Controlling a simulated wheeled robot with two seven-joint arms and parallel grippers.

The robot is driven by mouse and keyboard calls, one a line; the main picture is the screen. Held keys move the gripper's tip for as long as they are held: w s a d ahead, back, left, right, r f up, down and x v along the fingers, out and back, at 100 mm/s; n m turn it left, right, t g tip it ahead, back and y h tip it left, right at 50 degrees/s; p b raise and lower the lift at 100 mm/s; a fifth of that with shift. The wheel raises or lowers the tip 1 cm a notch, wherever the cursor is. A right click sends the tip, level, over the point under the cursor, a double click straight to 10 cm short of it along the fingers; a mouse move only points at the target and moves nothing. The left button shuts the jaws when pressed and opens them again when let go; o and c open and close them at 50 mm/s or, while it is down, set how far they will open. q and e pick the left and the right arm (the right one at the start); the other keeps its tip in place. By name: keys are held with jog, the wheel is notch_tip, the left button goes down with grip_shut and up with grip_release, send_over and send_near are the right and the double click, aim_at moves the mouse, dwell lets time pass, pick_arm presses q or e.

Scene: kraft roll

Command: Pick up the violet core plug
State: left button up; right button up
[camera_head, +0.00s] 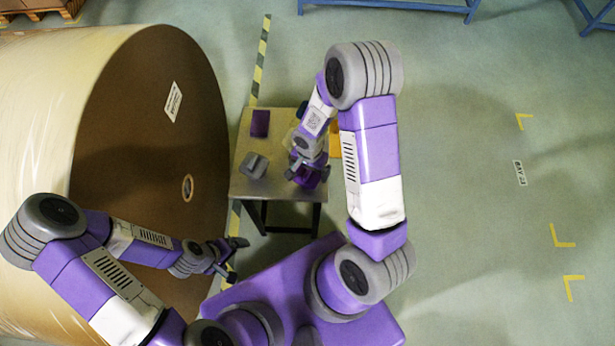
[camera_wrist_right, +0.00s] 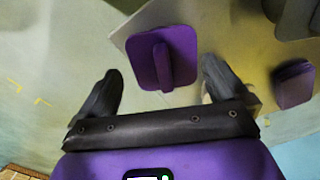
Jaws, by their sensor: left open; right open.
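The violet core plug (camera_wrist_right: 177,44), a flat rounded square plate with a raised bar handle, lies on the small table (camera_head: 279,188). In the head view the plug (camera_head: 312,180) is partly hidden under my right gripper (camera_head: 307,171). In the right wrist view my right gripper (camera_wrist_right: 161,72) is open and empty, with its fingertips to either side of the plug's handle; I cannot tell how far above it they are. My left gripper (camera_head: 236,260) is open and empty, low beside the big roll, away from the table.
A grey plug with a handle (camera_head: 254,166) and a dark violet block (camera_head: 260,122) also lie on the table. An orange thing (camera_head: 335,141) and a dark blue one show behind my right arm. The large kraft roll (camera_head: 140,130) stands left. Floor at right is clear.

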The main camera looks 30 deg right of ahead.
jog(key=f, duration=0.3)
jog(key=f+b, duration=0.1)
jog(key=shift+w+f, duration=0.25)
jog(key=shift+f, duration=0.1)
jog(key=c, duration=0.7)
jog(key=shift+c, duration=0.2)
jog(key=shift+r, duration=0.15)
